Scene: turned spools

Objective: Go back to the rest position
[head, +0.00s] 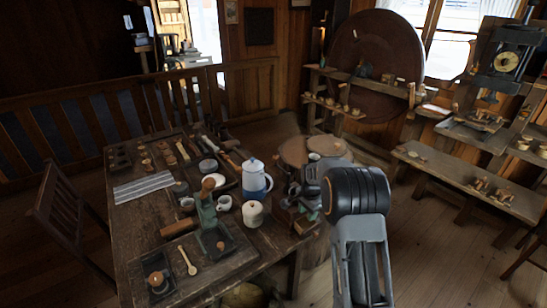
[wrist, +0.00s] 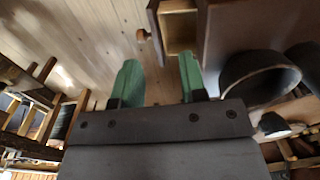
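In the wrist view my gripper (wrist: 158,80) has its two green fingers spread apart. No object shows between them; light wooden planks lie beyond. In the head view my arm rises at the right of centre, beside the right side of the wooden table (head: 128,225). The gripper's end is not clear there among the dark parts near the table's right edge. No turned spool can be picked out for sure in either view.
The table holds a blue and white pot (head: 255,180), a white lidded jar (head: 252,214), a green tool (head: 208,212) and a spoon (head: 187,261). An open drawer (wrist: 180,30) and a dark round vessel (wrist: 258,77) are near the fingers. Floor at right (head: 440,245) is clear.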

